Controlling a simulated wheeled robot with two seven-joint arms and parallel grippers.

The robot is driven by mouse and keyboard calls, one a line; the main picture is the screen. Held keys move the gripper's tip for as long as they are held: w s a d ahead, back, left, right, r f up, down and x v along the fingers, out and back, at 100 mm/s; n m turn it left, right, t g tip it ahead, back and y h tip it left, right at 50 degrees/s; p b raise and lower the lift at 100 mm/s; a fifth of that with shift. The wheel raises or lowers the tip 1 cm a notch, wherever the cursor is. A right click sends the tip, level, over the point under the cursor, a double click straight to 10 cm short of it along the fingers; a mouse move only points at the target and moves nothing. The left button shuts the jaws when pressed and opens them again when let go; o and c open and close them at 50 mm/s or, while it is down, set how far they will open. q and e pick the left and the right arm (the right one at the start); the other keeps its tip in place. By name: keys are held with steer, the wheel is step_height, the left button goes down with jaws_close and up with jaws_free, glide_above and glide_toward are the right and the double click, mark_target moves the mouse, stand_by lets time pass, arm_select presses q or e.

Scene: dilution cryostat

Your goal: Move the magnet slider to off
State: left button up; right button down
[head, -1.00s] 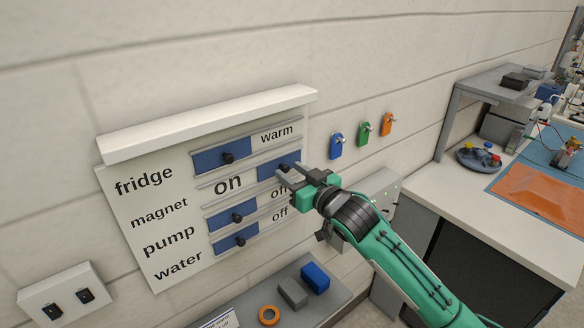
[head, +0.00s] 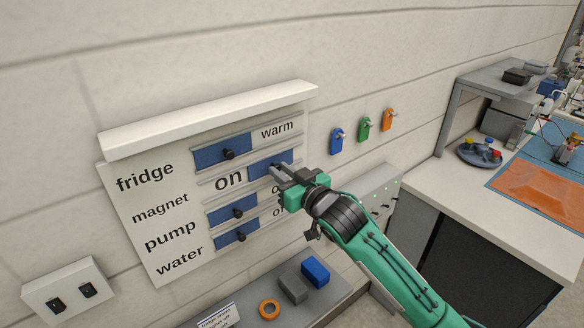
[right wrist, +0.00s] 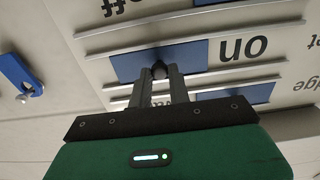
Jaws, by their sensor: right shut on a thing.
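The magnet slider (head: 258,167) is a blue plate with a dark knob, in the second row of the white wall panel (head: 150,258). It sits right of the word "on", which is uncovered. My right gripper (head: 277,170) is shut on its knob, reaching in from the lower right. In the right wrist view the picture is upside down; the fingers (right wrist: 160,82) close around the dark knob (right wrist: 158,67) and the blue slider plate (right wrist: 192,55) lies behind. The slider's right end is partly hidden by the gripper in the head view. My left gripper is not in view.
The fridge slider (head: 210,156) is close above, showing "warm". The pump slider (head: 222,216) and water slider (head: 226,243) are close below, their labels partly hidden by my gripper. Colored tags (head: 364,130) hang to the right. A shelf with small blocks (head: 293,288) lies below.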

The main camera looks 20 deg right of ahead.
steer(key=s+a, duration=0.1)
steer(key=a, duration=0.2)
steer(key=s+a, duration=0.1)
steer(key=a, duration=0.3)
steer(key=s+a+p, duration=0.1)
steer(key=s+a, duration=0.1)
steer(key=a, duration=0.2)
steer(key=shift+f, duration=0.1)
steer(key=c, duration=1.5)
jaws_free()
steer(key=shift+c, duration=0.2)
steer(key=shift+o, duration=1.1)
steer(key=shift+a, duration=0.15)
